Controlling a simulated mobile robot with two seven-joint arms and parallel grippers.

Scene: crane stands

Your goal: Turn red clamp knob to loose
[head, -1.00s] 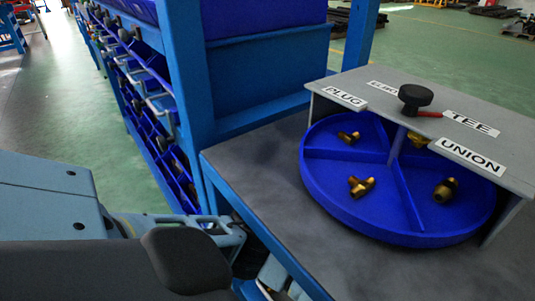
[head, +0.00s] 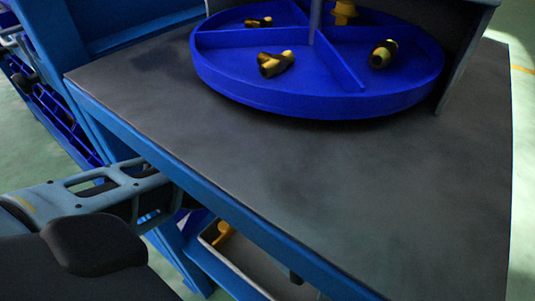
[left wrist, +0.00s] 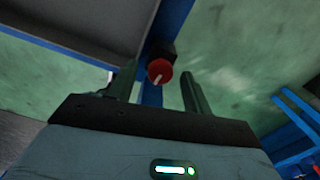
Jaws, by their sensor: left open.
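The red clamp knob (left wrist: 159,71) shows in the left wrist view as a round red face with a white line, on a dark mount by a narrow blue post. My left gripper (left wrist: 158,78) is open, with one finger to each side of the knob in the picture. I see no contact, and the depth between fingertips and knob is hard to tell. In the head view my left arm reaches in from the left to the bench's blue edge; its fingertips and the knob are hidden there. My right gripper is not in view.
The grey bench top (head: 300,180) is clear in front. A blue divided round tray (head: 320,100) with brass fittings stands at the back. Below the blue bench edge (head: 215,210) sits a grey bin (head: 250,270). Blue shelving stands at the left.

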